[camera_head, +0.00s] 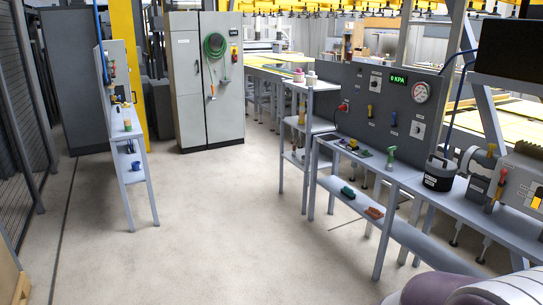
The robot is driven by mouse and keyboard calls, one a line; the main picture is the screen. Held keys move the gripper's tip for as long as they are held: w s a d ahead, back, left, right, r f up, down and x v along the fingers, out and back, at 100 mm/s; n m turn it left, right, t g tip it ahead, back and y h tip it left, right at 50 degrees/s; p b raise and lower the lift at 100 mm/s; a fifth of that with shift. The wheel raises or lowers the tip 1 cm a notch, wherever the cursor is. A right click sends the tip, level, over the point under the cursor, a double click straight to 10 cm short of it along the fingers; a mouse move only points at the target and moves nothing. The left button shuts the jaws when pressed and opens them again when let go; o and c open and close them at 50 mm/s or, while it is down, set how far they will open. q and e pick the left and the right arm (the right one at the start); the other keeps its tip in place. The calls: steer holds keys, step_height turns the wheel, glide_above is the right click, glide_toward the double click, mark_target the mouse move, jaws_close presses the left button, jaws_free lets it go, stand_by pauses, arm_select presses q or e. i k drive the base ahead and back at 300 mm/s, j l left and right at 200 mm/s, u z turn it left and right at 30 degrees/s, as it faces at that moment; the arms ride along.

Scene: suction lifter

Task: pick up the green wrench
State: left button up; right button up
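I cannot make out a clear wrench shape. Small green things are on the grey bench (405,176) at the right. An upright green object (391,156) stands on its top near the panel, and a flat dark-green object (364,152) lies to its left. A dark-green object (347,192) lies on the lower shelf (366,206). Any of these could be the wrench; they are too small to tell. No gripper shows in this view, and all of these objects are well away from me.
A black-handled box (439,172) and a machine (510,180) stand on the bench at right. An orange-brown object (375,212) lies on the lower shelf. A narrow shelf stand (127,135) is at left, a grey cabinet (187,80) behind. The middle floor is clear.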

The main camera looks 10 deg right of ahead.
mark_target(389, 167)
steer(key=i+l+z, duration=0.25)
steer(key=i+z, duration=0.65)
steer(key=i, duration=0.15)
steer(key=i+j+z, duration=0.1)
steer(key=i+z, duration=0.35)
steer(key=i+l+u, duration=0.45)
steer(key=i+l, duration=0.25)
steer(key=i+l+u, duration=0.25)
steer(key=l, duration=0.25)
steer(key=i+l+u, duration=0.25)
steer(key=l, duration=0.25)
steer(key=i+l+u, duration=0.2)
steer(key=l, duration=0.2)
steer(key=l+u, duration=0.15)
steer(key=l, duration=0.3)
steer(key=i+l+u, duration=0.2)
steer(key=l, duration=0.25)
steer(key=k, duration=0.1)
